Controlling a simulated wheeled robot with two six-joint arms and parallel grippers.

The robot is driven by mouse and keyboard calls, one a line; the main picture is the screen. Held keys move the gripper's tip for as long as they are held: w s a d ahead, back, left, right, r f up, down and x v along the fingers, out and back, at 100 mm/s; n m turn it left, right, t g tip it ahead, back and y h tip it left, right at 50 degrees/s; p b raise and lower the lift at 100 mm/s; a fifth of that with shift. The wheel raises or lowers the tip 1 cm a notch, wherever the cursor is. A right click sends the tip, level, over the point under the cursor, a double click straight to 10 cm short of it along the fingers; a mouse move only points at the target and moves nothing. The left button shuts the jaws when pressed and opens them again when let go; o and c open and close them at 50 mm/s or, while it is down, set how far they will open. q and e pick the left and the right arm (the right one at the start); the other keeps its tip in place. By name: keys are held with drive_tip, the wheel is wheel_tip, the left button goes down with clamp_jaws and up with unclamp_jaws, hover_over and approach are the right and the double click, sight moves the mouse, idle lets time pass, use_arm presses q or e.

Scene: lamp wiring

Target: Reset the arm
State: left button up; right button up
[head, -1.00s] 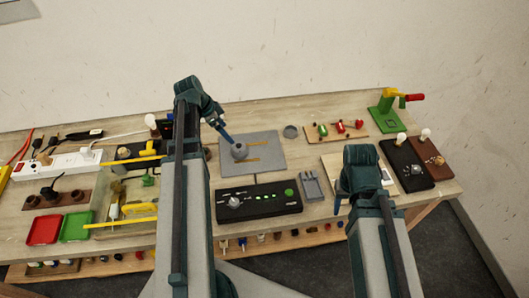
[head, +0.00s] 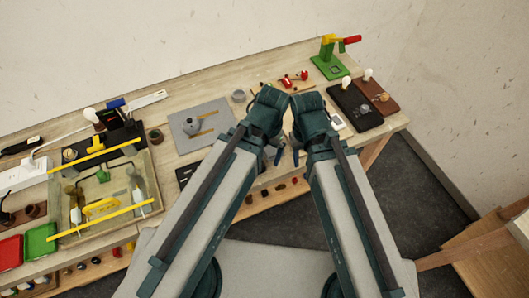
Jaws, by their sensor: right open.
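My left arm comes up from below and ends at the table's front edge, with my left gripper (head: 277,155) pointing down. Its fingers are small and dark, and I cannot tell whether they are apart. My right gripper (head: 296,155) hangs close beside it, open, with nothing seen in it. Both are near the middle of the picture, to the right of a grey plate (head: 185,143) that bears a round grey piece (head: 192,125). The arms hide part of the table, including most of a black control box (head: 185,174).
On the left are a shallow tray (head: 150,185) with yellow bars, a red tray (head: 11,252), a green tray (head: 39,241) and a white power strip (head: 25,174). At the right stand a green stand (head: 328,67) and a black lamp board (head: 353,104). Floor lies open right of the table.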

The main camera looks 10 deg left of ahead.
idle(0.3)
wheel_tip(320, 180, down, 2)
drive_tip(key=shift+f+b, duration=0.2)
drive_tip(key=shift+b, duration=1)
idle(0.8)
